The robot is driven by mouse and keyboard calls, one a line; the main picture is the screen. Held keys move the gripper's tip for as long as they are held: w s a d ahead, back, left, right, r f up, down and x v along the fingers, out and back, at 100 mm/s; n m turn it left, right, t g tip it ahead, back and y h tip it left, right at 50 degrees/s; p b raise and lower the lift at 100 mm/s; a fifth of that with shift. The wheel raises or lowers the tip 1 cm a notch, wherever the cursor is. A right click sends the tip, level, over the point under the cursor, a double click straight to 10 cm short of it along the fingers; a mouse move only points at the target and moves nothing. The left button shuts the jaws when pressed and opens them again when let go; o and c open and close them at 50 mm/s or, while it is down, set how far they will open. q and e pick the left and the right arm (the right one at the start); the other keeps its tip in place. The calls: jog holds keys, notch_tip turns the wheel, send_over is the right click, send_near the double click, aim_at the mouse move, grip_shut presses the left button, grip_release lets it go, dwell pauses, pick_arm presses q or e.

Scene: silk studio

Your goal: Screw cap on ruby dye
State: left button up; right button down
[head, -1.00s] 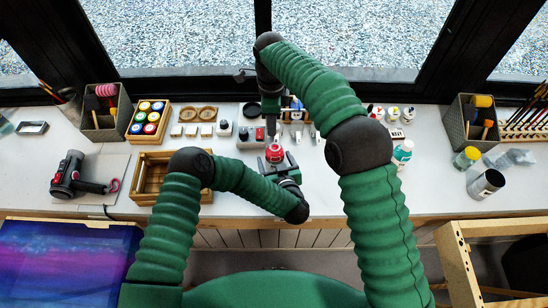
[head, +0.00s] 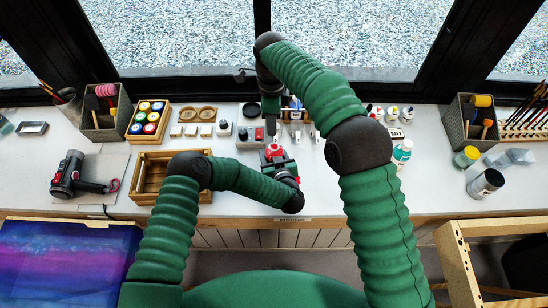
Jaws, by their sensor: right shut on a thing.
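The ruby dye bottle (head: 274,151) shows as a small red shape near the middle of the bench, partly hidden by both grippers. My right gripper (head: 271,138) reaches down from above, directly over the bottle. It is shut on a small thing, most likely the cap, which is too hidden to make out. My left gripper (head: 275,157) is at the near side of the bottle, its fingers right at the red body. I cannot tell whether they touch it or have closed on it.
Paint jars in a wooden box (head: 140,138) stand further left. Small white bottles (head: 392,112) and a teal-labelled bottle (head: 402,152) stand right of my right arm. The bench front is clear between them.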

pick_arm(q)
grip_shut()
pick_arm(e)
send_near(274, 155)
jog(key=shift+w+a+f, duration=0.15)
jog(key=shift+w+f, duration=0.3)
jog(key=shift+w, duration=0.15)
jog(key=shift+w+a+f, duration=0.15)
jog(key=shift+w+f, duration=0.25)
jog(key=shift+w, duration=0.15)
jog(key=shift+f, duration=0.1)
jog(key=shift+f, duration=0.75)
pick_arm(q)
jog(key=shift+f, duration=0.1)
pick_arm(e)
jog(key=shift+f, duration=0.6)
